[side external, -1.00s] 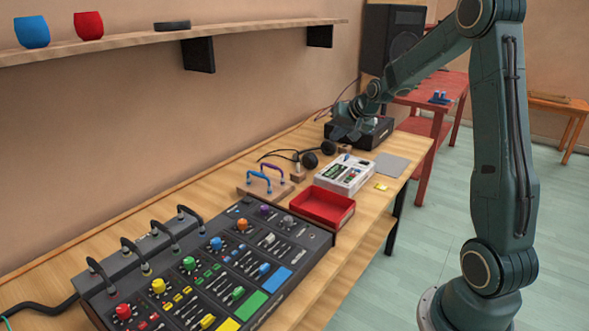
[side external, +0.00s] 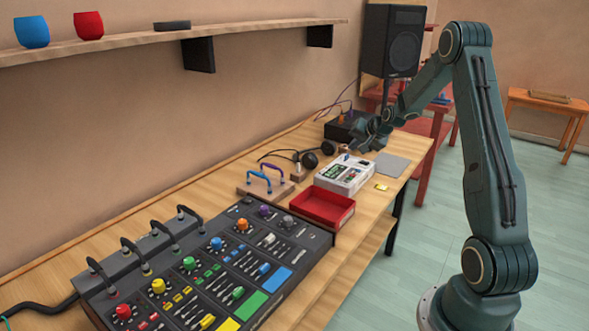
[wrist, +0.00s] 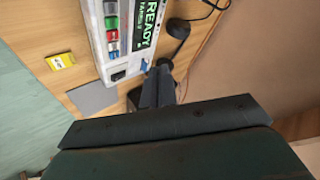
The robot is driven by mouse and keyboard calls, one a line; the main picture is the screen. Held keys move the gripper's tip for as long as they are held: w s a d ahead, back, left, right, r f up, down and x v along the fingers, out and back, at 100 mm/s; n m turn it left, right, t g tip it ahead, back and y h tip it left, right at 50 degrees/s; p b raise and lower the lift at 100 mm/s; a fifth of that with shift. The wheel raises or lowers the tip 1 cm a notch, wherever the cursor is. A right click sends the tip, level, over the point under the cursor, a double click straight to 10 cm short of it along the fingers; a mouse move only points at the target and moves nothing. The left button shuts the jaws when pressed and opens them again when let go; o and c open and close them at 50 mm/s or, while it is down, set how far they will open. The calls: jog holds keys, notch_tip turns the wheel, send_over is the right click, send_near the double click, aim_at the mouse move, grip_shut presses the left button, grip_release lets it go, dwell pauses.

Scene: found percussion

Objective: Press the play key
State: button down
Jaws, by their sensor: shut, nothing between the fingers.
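The white player (side external: 345,176) lies on the wooden bench, with a display reading "READY" in the wrist view (wrist: 146,28). A row of small coloured keys (wrist: 112,34), green and red among them, runs beside the display. I cannot tell for certain which is the play key. My gripper (side external: 354,148) is shut and empty, just beyond the player's far end and apart from the keys. In the wrist view its fingers (wrist: 157,82) appear near the player's end, by a small blue part (wrist: 145,65). Its height above the bench is unclear.
Black headphones (side external: 311,159) lie left of the player. A red tray (side external: 349,208) is in front of it. A grey mat (side external: 393,165) and a yellow item (side external: 381,187) lie to its right. A black box (side external: 340,129) stands behind my gripper. A large mixer (side external: 300,250) fills the near bench.

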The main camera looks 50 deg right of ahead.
aim_at(350, 178)
jog(key=shift+f, duration=0.1)
jog(key=shift+f, duration=4.3)
jog(key=shift+f, duration=0.75)
jog(key=shift+r, duration=0.75)
jog(key=shift+r, duration=0.1)
jog(key=shift+r, duration=2.4)
jog(key=shift+f, duration=0.15)
jog(key=shift+f, duration=2.15)
